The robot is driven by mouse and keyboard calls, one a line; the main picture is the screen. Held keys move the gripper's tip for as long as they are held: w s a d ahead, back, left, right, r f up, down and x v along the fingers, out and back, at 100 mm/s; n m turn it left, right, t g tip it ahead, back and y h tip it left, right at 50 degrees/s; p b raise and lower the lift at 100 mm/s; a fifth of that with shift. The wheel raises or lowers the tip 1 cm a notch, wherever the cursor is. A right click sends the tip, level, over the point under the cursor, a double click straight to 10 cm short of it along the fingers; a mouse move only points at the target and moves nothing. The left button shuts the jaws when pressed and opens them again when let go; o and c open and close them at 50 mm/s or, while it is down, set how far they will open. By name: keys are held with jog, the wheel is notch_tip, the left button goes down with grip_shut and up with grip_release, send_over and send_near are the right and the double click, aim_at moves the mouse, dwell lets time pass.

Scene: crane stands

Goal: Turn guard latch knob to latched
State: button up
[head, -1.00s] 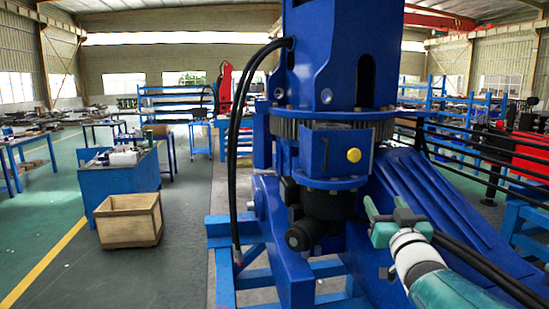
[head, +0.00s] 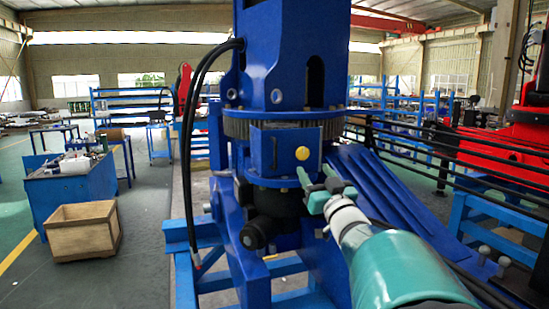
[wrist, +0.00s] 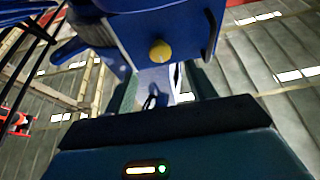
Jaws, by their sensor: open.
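The guard latch knob (head: 302,153) is a small yellow round knob on a blue guard plate (head: 272,148) below the toothed ring of the blue crane. It also shows in the wrist view (wrist: 160,50), upper middle, on the blue plate. My gripper (head: 318,180) is just below and to the right of the knob in the head view, with its green fingers apart and nothing between them. In the wrist view the fingers (wrist: 158,88) stand on either side below the knob. The gripper appears apart from the knob. Any latch mark on the plate is too small to read.
Black hoses (head: 190,150) hang at the crane's left. Blue sloping ribs (head: 385,185) and black rails (head: 430,165) lie to the right. A wooden crate (head: 82,231) and a blue workbench (head: 65,190) stand left, with open floor between them and the crane.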

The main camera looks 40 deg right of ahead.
aim_at(303, 155)
jog(key=x, duration=0.7)
jog(key=shift+w, duration=0.1)
jog(key=c, duration=0.9)
